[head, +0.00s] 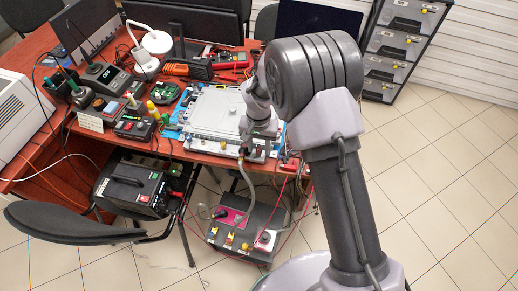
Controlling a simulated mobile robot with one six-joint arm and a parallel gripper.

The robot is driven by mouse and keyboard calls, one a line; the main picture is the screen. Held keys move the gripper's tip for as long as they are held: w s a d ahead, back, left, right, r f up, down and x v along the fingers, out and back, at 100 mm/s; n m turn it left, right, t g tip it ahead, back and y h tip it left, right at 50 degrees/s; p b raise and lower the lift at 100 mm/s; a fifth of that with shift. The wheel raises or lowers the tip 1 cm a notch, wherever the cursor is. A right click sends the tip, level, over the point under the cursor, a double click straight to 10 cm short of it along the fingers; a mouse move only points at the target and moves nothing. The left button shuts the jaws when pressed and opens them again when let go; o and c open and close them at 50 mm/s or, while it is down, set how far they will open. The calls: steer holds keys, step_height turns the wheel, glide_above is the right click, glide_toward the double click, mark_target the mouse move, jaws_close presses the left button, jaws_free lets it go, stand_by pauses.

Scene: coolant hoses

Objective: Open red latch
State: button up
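A silver-grey flat unit (208,108) lies on a blue mat on the red-brown table. Connectors sit along its front edge, and a grey hose (246,172) hangs down from there. I cannot make out a red latch for certain; a small red part shows near the table's front edge, right of the unit. My arm reaches in from the right, and its wrist end is over the right side of the unit. My gripper (258,128) points down close to the front right of the unit. Its fingers are too small and too hidden to tell whether they are open or touching anything.
Instruments, screwdrivers and a green circuit board (164,93) crowd the table (205,158) left of the unit. A grey box (246,228) with hoses and red cables stands on the floor below. A black chair (60,222) is at left.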

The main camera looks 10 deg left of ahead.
steer(key=shift+f, duration=0.1)
jaws_close()
steer(key=shift+n, duration=0.3)
steer(key=shift+n+p, duration=0.85)
steer(key=shift+n, duration=1.65)
jaws_free()
